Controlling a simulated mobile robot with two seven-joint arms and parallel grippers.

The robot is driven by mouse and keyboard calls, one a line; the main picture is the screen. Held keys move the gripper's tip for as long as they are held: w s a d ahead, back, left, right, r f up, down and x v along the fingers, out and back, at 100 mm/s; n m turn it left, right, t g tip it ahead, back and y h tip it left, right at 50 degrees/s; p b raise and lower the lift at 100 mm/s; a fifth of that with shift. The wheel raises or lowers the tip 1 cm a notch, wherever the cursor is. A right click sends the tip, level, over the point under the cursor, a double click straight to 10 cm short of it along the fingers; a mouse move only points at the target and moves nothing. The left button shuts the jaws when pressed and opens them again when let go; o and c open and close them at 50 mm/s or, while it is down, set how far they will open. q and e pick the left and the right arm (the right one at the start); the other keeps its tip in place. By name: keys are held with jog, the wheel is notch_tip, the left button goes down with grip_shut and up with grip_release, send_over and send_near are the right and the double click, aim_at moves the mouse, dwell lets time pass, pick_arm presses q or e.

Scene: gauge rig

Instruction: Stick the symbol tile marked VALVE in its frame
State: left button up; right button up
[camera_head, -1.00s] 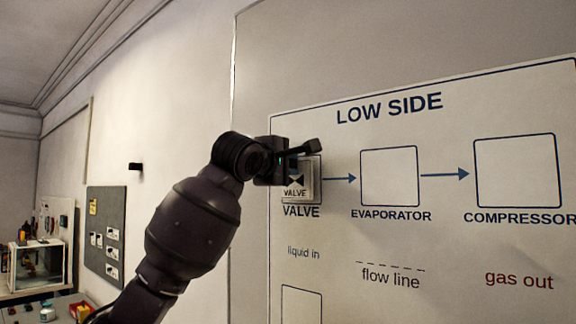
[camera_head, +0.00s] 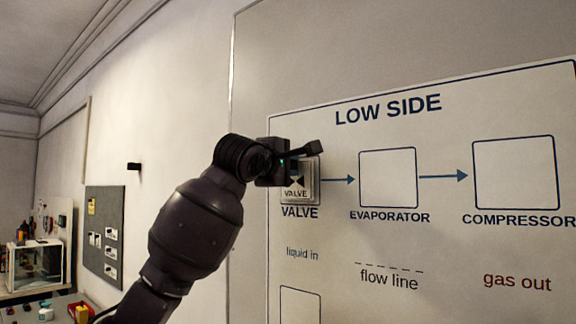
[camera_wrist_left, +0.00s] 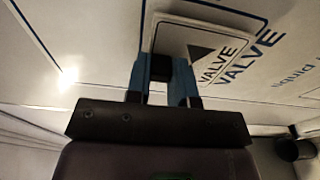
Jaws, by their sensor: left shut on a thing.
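The VALVE tile (camera_head: 297,190) is a small pale square with a dark valve symbol and the word VALVE. It is at the VALVE frame (camera_head: 318,199) on the LOW SIDE board, covering most of the frame's inside. My left gripper (camera_head: 305,156) is shut on the tile's upper part and hides some of it. In the left wrist view the tile (camera_wrist_left: 208,62) lies close along the board, held by the blue-sided fingers (camera_wrist_left: 162,80). I cannot tell whether its back touches the board. My right gripper is not in view.
The board (camera_head: 390,250) has empty EVAPORATOR (camera_head: 388,178) and COMPRESSOR (camera_head: 513,175) frames to the right. Another frame (camera_head: 301,304) shows below. A grey pinboard (camera_head: 104,225) with small cards hangs on the left wall, beyond a bench with bins (camera_head: 81,311).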

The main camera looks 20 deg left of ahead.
pick_arm(q)
jog(key=shift+w+d, duration=0.15)
jog(key=shift+w, duration=0.2)
dwell(0.3)
jog(key=o, duration=1.5)
jog(key=shift+s, duration=0.1)
jog(key=a+b+v, duration=0.1)
jog(key=b+v, duration=0.2)
jog(key=v, duration=0.6)
jog(key=shift+w, duration=0.25)
dwell(0.4)
